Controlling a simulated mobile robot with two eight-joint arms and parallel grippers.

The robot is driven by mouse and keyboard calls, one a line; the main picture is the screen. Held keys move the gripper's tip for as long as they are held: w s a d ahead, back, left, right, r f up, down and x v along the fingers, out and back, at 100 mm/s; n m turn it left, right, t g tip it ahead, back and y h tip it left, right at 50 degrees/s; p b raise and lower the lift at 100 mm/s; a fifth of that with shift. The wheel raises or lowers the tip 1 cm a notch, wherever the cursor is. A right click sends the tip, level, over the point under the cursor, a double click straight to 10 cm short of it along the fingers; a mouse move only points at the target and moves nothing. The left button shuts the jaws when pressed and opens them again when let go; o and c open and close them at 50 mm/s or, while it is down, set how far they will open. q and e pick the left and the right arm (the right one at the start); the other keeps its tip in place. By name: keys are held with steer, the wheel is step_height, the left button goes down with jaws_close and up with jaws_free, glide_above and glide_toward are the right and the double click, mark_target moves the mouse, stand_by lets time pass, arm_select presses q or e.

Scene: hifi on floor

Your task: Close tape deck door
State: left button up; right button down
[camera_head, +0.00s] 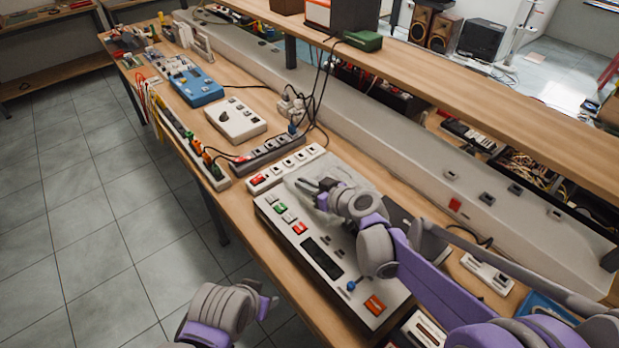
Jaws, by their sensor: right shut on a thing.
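A pale grey deck unit (316,231) lies on the workbench, with coloured buttons, a dark window and a blue knob. A pale, see-through raised panel, which looks like its door (349,172), stands at its far end. My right gripper (313,190) is at this panel, its dark fingers shut on what appears to be the panel's edge. My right wrist and arm hide part of the panel and of the unit's right side. My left gripper (268,298) hangs low in front of the bench, away from the unit; its finger opening is unclear.
A power strip (287,169) lies just behind the unit. A white box (236,119), a blue device (195,86) and cables are farther along the bench (265,230). A long shelf (480,107) runs above the back. The tiled floor at left is clear.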

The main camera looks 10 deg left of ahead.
steer(key=shift+s+a+f, duration=0.1)
steer(key=shift+s+f, duration=0.05)
steer(key=shift+f, duration=0.25)
steer(key=c, duration=0.9)
jaws_free()
steer(key=shift+f, duration=0.1)
step_height(320, 180, up, 4)
glide_above(331, 216)
steer(key=shift+a, duration=0.1)
